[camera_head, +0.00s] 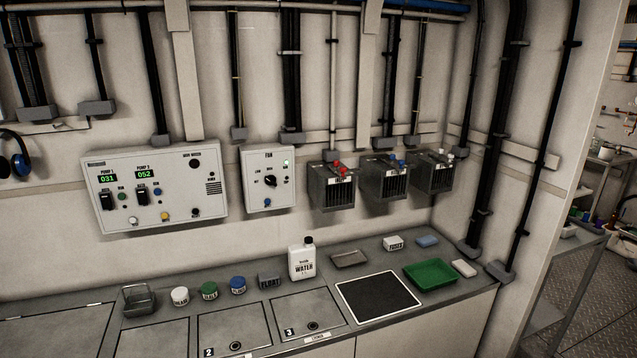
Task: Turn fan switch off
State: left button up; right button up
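The fan box (267,177) is a pale panel marked FAN on the wall, near the middle of the view. It carries a black rotary switch (270,181) with labels around it; the knob's exact setting is too small to read. A lamp (286,163) at its upper right looks pale green, and a small blue button (267,202) sits below the switch. Neither of my grippers is in view.
A larger pump panel (155,185) hangs to the left, and grey wire-fronted boxes (333,188) hang to the right. The counter below holds a white water bottle (302,260), several jars, a black mat (378,296) and a green tray (431,275).

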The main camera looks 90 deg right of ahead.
aim_at(269, 180)
jog(key=z, duration=2.85)
jog(key=i, duration=0.4)
jog(key=u, duration=0.05)
